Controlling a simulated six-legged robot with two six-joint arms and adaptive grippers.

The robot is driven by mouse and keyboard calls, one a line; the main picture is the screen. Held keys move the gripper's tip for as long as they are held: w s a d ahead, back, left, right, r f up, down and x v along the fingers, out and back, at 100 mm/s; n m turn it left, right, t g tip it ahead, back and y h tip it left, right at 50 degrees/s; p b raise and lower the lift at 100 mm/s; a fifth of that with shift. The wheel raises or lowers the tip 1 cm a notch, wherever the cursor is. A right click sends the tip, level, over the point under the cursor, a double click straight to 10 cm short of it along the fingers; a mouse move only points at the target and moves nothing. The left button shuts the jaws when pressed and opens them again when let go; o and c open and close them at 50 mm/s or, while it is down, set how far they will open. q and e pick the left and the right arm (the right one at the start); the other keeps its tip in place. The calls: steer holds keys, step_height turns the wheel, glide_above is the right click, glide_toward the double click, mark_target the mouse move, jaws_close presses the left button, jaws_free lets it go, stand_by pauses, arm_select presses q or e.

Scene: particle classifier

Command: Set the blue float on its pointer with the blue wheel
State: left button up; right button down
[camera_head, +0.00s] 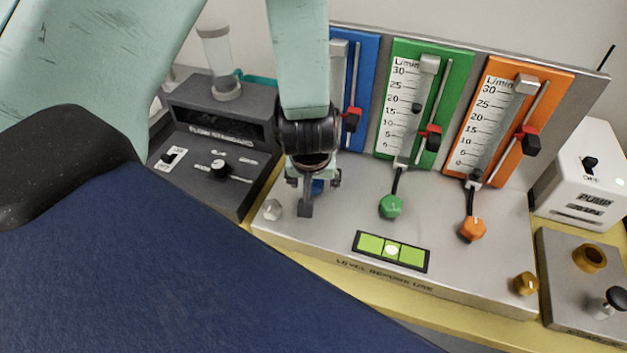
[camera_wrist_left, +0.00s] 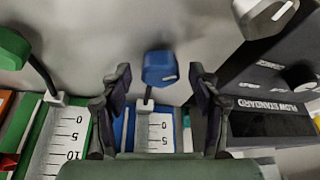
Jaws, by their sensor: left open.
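In the head view my left gripper (camera_head: 313,196) points down in front of the blue panel (camera_head: 368,62), and only a bit of the blue wheel (camera_head: 318,187) shows. The panel's red and black pointer (camera_head: 351,119) is on its right side. My arm hides most of the blue scale; I cannot make out the blue float. The wrist view shows the scale's low end (camera_wrist_left: 155,133).
The green wheel (camera_head: 391,206) and orange wheel (camera_head: 473,229) stand to the right, below their panels. A green level (camera_head: 391,251) lies in front. A silver knob (camera_head: 272,209) is close left of the gripper, beside the dark flow standard box (camera_head: 209,180). The pump (camera_head: 588,180) stands far right.

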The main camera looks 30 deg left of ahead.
arm_select(q)
steer(key=shift+f, duration=0.1)
steer(key=shift+c, duration=0.5)
steer(key=c, duration=1.1)
steer(key=shift+n+p, duration=0.3)
steer(key=shift+p, duration=0.4)
steer(key=shift+o, duration=0.2)
steer(key=shift+w+y, duration=0.1)
steer(key=shift+y, duration=0.2)
